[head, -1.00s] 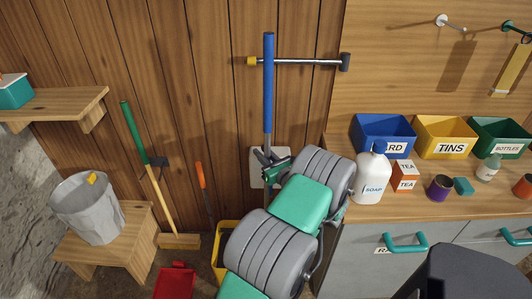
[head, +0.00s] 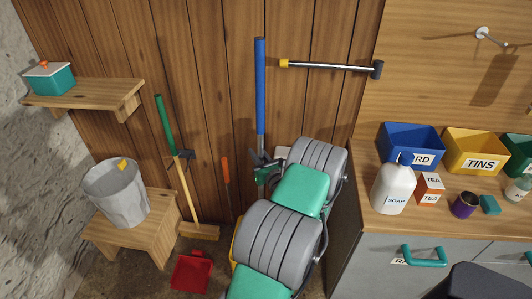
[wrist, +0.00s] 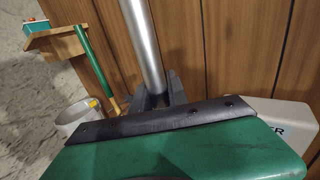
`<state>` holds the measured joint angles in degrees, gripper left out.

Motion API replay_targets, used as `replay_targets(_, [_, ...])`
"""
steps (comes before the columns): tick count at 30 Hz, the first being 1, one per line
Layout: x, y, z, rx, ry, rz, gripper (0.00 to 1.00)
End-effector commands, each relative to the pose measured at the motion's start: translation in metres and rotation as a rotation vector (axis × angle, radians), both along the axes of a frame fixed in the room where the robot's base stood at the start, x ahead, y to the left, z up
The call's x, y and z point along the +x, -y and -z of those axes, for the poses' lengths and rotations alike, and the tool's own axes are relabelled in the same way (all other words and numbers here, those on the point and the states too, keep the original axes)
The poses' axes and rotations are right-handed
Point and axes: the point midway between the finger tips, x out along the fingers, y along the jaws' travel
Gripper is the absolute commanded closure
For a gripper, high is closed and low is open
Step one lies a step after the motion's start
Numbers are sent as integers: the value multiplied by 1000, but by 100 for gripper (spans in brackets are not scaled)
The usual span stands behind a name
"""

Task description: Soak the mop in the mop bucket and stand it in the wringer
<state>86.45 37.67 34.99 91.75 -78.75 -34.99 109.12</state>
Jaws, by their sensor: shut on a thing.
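The mop (head: 260,85) stands nearly upright, with a long blue grip above a silver shaft. My gripper (head: 262,165) is shut on the shaft below the blue part. In the wrist view the silver shaft (wrist: 143,45) rises from between the dark fingers of my gripper (wrist: 158,92). The mop head is hidden behind my arm. A yellow container (head: 236,252), perhaps the mop bucket, shows only as a sliver at floor level behind my arm. I cannot make out the wringer.
Left are a grey bin (head: 117,195) on a wooden stool (head: 135,245), a broom (head: 188,200) and a red dustpan (head: 192,272). The counter (head: 400,222) at right holds a soap bottle (head: 394,190) and bins.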

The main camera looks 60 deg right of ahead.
Motion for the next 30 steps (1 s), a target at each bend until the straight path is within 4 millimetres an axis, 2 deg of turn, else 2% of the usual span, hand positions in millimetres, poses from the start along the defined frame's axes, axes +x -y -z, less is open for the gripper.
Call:
replay_targets(15, [49, -24, -2, -2, 1, -3, 100])
replay_targets(25, [51, -24, -1, -2, 2, 0, 100])
replay_targets(30, [51, -24, 11, -2, 3, 0, 100])
